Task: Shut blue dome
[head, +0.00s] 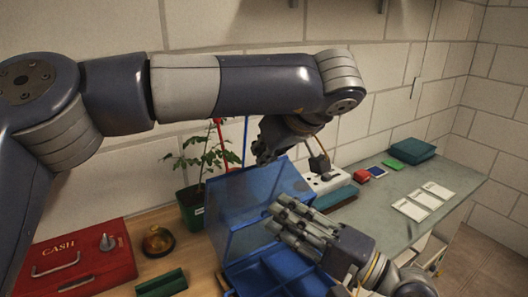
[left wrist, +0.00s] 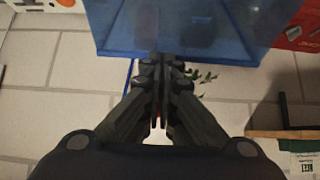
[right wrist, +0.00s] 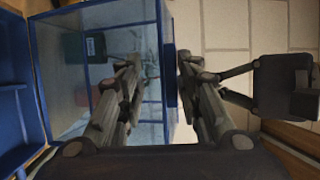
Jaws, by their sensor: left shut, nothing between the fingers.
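The blue dome (head: 255,205) is a clear blue lid standing raised and tilted over its blue tray (head: 228,272). It also shows in the left wrist view (left wrist: 205,25) and the right wrist view (right wrist: 110,60). My left gripper (head: 263,154) is shut and empty by the dome's upper back edge. In the left wrist view its fingertips (left wrist: 162,62) overlap the dome's rim; I cannot tell if they touch. My right gripper (head: 279,214) is at the dome's front right. In the right wrist view its fingers (right wrist: 160,68) are apart, with the dome's blue edge between them.
A red cash box (head: 80,262), a brass object (head: 158,241) and a green block (head: 162,283) are at left. A white power strip (head: 327,183) lies behind my right gripper. The grey bench (head: 370,197) at right has free room.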

